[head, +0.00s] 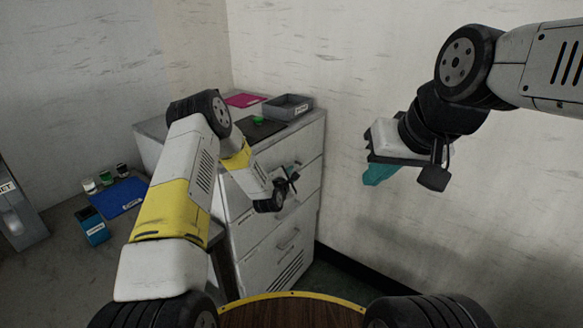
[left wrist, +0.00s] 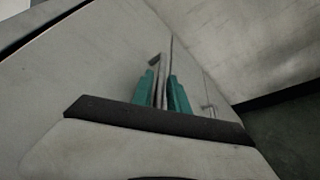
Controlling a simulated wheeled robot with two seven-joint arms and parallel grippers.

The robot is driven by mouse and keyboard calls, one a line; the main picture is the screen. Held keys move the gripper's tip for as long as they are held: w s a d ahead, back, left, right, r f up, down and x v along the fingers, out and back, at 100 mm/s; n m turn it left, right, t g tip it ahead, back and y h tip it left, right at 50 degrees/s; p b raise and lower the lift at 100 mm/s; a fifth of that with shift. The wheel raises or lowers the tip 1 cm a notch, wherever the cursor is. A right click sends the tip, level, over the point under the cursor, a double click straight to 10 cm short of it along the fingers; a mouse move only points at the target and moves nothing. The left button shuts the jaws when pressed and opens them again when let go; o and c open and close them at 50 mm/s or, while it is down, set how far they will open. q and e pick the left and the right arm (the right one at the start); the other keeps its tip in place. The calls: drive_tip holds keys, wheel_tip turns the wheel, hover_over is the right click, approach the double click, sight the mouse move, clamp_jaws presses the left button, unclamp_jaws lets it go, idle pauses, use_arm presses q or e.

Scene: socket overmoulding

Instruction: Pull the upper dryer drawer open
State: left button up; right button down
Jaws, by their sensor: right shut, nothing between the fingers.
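The dryer is a light grey cabinet (head: 230,245) in the middle of the head view. Its upper drawer (head: 243,212) looks flush with the front. My left gripper (head: 291,176) is at the upper drawer front and largely hides the handle there. In the left wrist view the teal fingers (left wrist: 162,95) stand on either side of the upper handle (left wrist: 160,72), close against it, and look shut on it. My right gripper (head: 380,174) is shut and empty, raised in front of the wall at the right, away from the dryer.
A lower drawer handle (head: 288,240) shows below. A grey tray (head: 288,106), a dark mat with a green piece and a magenta mat (head: 243,99) are on the cabinet top. A blue mat (head: 118,197) and a blue box (head: 92,226) lie left. The wall stands close right of the cabinet.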

use_arm(q)
clamp_jaws()
idle(1.4)
